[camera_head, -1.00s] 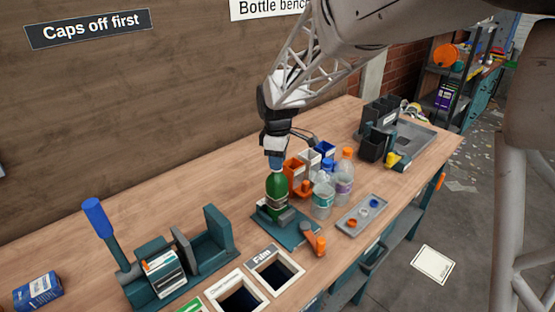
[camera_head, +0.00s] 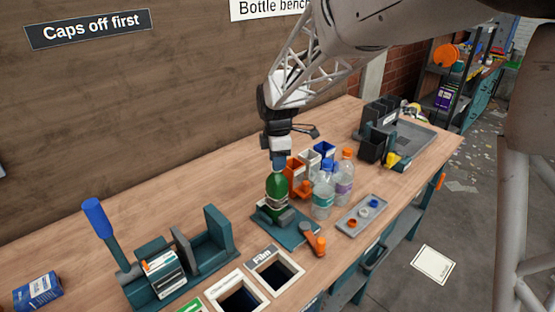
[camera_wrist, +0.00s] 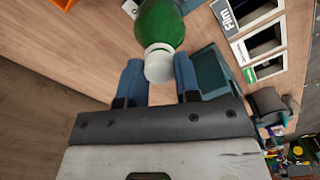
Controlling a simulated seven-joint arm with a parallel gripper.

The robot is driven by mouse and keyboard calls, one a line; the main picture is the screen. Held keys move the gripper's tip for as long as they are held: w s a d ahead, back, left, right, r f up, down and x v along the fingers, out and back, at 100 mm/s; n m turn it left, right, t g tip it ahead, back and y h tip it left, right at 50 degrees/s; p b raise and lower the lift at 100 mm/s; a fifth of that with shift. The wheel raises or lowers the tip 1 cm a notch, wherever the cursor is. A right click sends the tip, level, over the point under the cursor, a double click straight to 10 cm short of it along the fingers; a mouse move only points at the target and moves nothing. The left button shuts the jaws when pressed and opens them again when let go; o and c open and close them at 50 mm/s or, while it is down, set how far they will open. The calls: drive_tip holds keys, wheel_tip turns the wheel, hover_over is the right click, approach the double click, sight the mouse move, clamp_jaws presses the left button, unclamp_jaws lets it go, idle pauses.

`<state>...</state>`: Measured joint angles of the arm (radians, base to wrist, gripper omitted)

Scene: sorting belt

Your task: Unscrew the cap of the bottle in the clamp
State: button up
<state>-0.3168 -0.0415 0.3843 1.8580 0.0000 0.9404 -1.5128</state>
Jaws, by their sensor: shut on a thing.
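A green bottle (camera_head: 277,187) stands upright in the teal clamp (camera_head: 297,233), which has an orange handle. The bottle also shows in the wrist view (camera_wrist: 160,22), with its white cap (camera_wrist: 158,64) at the neck end. My gripper (camera_head: 278,163) points down from above the bottle. Its two blue fingers (camera_wrist: 158,80) are shut on the cap, one on each side. In the head view the fingers hide the cap. I cannot tell how loose the cap is on the neck.
A grey tray (camera_head: 347,227) with loose caps lies right of the clamp. Two clear bottles, one blue-capped (camera_head: 323,197) and one orange-capped (camera_head: 345,178), stand close to the right. Small bins (camera_head: 312,161) stand behind them. Bench openings, one marked Film (camera_head: 276,283), are in front.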

drive_tip(key=n, duration=0.3)
drive_tip(key=shift+n, duration=1.1)
drive_tip(key=shift+n, duration=2.5)
drive_tip(key=shift+n, duration=0.3)
drive_tip(key=shift+n, duration=2.3)
